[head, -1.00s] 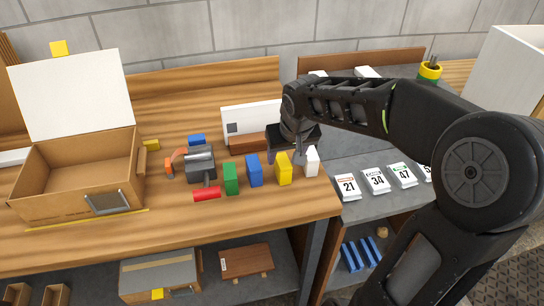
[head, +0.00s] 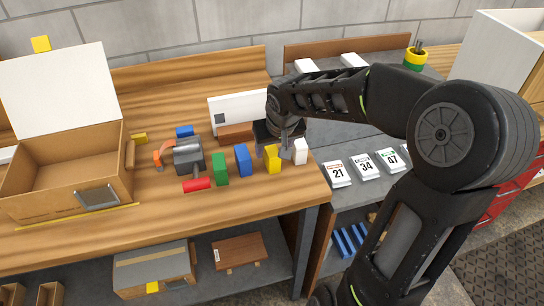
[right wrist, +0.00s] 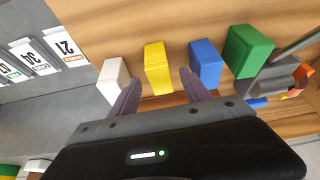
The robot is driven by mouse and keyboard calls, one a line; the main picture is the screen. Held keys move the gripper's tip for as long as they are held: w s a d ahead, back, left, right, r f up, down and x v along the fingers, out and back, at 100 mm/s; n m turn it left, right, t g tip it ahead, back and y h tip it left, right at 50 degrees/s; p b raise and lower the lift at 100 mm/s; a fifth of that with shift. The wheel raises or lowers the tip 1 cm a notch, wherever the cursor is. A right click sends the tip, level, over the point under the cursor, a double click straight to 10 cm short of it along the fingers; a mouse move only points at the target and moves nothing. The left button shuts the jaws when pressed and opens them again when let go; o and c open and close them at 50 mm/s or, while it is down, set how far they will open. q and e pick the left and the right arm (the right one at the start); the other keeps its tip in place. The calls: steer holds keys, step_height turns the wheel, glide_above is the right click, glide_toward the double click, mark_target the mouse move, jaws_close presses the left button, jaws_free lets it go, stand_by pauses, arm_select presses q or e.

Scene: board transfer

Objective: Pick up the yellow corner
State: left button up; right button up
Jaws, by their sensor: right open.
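The yellow piece I take as the yellow corner is an upright yellow block (head: 272,161) on the wooden bench, in a row between a blue block (head: 242,160) and a white block (head: 300,151). My right gripper (head: 272,154) is open and empty just behind and above it. In the right wrist view the yellow block (right wrist: 157,66) shows between the two spread fingertips (right wrist: 161,78). I see no contact with it. My left gripper is not in view.
A green block (head: 219,170) and a red-handled grey tool (head: 188,156) stand to the left. An open cardboard box (head: 65,193) is at the far left. Numbered white cards (head: 336,172) lie on the grey surface at right. The front bench strip is clear.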

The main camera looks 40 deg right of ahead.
mark_target(272, 152)
steer(key=x, duration=0.5)
steer(key=shift+s, duration=0.1)
stand_by(0.4)
jaws_close()
stand_by(0.4)
